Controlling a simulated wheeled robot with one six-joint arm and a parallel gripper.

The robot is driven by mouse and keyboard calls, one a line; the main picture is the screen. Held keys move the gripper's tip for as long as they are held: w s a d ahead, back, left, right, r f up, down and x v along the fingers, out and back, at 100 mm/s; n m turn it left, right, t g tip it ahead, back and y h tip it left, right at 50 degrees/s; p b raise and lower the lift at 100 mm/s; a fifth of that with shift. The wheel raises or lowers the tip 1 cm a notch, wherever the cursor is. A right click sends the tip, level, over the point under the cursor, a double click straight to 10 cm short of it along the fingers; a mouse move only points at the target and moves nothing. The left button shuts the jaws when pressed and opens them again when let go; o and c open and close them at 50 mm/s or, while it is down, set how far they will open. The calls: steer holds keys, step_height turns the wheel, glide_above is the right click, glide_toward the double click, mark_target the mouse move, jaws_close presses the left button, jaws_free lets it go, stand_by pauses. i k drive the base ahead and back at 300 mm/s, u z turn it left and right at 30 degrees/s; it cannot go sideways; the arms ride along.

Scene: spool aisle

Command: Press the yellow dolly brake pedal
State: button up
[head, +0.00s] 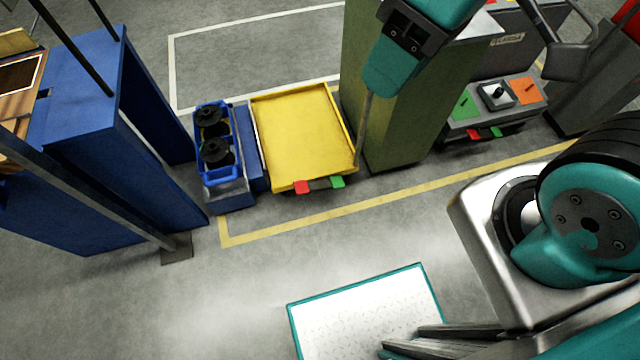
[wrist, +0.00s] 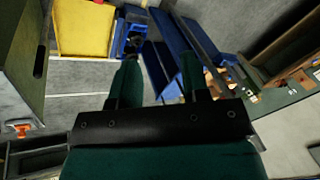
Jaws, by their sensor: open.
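The yellow dolly (head: 300,128) stands on the floor left of a green cabinet in the head view. On its near edge are a red pedal (head: 302,187) and a green pedal (head: 337,182), side by side. The dolly also shows at the upper left of the wrist view (wrist: 85,27), where its pedals cannot be seen. My gripper (head: 386,88) appears at the top of the head view, over the green cabinet and right of the dolly. The wrist view shows its teal fingers (wrist: 160,72) spread apart, with nothing between them. It is apart from both pedals.
The green cabinet (head: 400,110) stands close on the dolly's right. Blue bins with black spools (head: 212,150) sit on its left, near a blue rack (head: 130,130). Another unit (head: 490,115) with red and green pedals is farther right. The floor before the dolly is clear.

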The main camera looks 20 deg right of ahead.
mark_target(303, 187)
steer(key=k, duration=0.5)
steer(key=u, duration=0.85)
steer(key=i, duration=0.7)
steer(key=z, duration=0.3)
